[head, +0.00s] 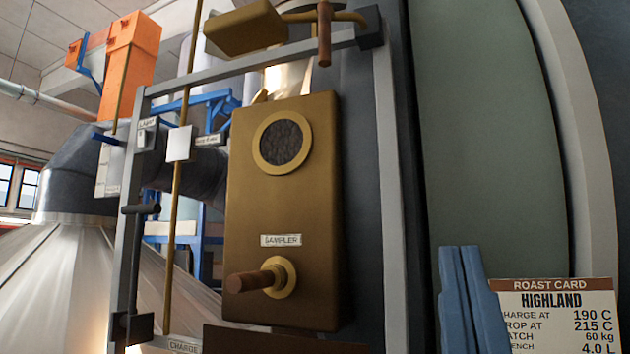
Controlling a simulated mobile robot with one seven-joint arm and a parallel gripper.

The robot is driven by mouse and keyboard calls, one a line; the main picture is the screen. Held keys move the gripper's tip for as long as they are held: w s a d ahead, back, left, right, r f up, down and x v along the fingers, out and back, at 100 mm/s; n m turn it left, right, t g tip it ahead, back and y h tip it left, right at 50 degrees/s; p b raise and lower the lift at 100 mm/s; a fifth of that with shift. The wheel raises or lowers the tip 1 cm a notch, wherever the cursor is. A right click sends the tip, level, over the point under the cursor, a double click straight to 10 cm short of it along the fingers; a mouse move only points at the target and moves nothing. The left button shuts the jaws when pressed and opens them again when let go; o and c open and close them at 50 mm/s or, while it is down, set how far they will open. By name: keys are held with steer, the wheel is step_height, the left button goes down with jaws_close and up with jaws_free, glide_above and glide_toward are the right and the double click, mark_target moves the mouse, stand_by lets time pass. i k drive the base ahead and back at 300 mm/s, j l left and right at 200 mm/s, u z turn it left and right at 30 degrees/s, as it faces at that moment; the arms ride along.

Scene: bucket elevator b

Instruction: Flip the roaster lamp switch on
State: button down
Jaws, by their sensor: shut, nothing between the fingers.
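A small grey switch box (148,139) sits on the upright frame post at the upper left in the head view, under a small label (149,123) whose text is hard to read; it may be the lamp switch. The position of its lever is too small to tell. My gripper (460,250) shows as two blue fingers at the lower right, pointing up and pressed together. It is shut and empty, far to the right of the switch box and apart from it.
A brass sampler panel (285,205) with a round window and a wooden-handled knob (252,281) stands between. A grey frame surrounds it, with a black lever (140,210) at left. A roast card (556,315) is at lower right, beside my gripper.

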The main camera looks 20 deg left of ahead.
mark_target(143, 134)
steer(key=i+j, duration=0.1)
steer(key=j, duration=0.45)
steer(key=i+j, duration=0.15)
steer(key=j, duration=0.45)
steer(key=i+j, duration=0.1)
steer(key=j, duration=0.45)
steer(key=i+j, duration=0.1)
steer(key=j, duration=0.5)
steer(key=i+j+z, duration=0.1)
steer(key=j, duration=0.45)
